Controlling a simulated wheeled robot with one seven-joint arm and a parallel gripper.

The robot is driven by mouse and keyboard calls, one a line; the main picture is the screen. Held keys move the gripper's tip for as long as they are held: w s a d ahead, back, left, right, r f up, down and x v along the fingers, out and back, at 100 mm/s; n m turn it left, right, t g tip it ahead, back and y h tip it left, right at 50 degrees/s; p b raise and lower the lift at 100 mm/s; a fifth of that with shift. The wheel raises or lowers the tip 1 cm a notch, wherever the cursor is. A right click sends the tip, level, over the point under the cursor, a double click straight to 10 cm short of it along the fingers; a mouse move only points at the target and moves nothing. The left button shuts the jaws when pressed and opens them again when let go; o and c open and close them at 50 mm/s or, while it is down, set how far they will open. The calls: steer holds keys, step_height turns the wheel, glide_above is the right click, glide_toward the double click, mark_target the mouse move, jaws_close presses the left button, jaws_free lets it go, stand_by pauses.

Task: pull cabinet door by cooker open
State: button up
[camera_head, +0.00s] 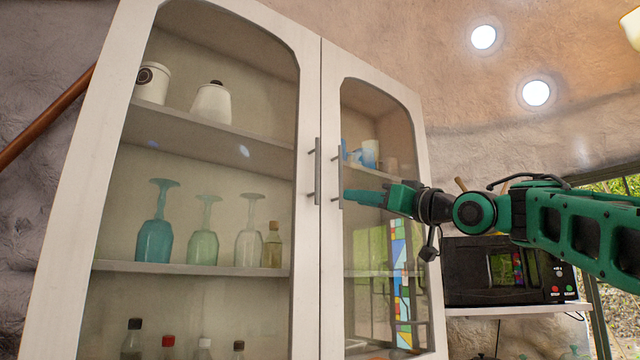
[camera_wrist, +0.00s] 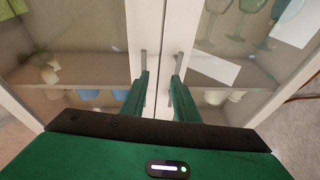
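A tall white cabinet with two arched glass doors, a left door (camera_head: 308,70) and a right door (camera_head: 328,290), fills the head view; both doors look closed. The left door's handle (camera_head: 317,170) and the right door's handle (camera_head: 338,178) are thin vertical bars side by side at the middle seam. My gripper (camera_head: 348,195) reaches in from the right, its tips near the right handle. In the wrist view my gripper (camera_wrist: 160,80) is open, fingers apart, one tip near each handle (camera_wrist: 143,62) (camera_wrist: 179,63). Whether either tip touches a handle I cannot tell.
A black microwave-like cooker (camera_head: 510,270) stands on a white shelf (camera_head: 515,310) right of the cabinet, below my arm. Behind the glass are goblets (camera_head: 155,240), jars (camera_head: 212,103) and bottles. A wooden rail (camera_head: 45,120) runs along the left wall.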

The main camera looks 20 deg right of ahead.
step_height(320, 180, up, 4)
steer(key=s+a+r+n+y, duration=0.1)
steer(key=s+a+n+y, duration=0.1)
steer(key=a+y, duration=0.1)
steer(key=shift+h, duration=0.3)
steer(key=x, duration=1)
steer(key=shift+w+d+f, duration=0.15)
steer(key=shift+w+f, duration=0.05)
steer(key=shift+w, duration=0.1)
steer(key=shift+c, duration=0.7)
jaws_close()
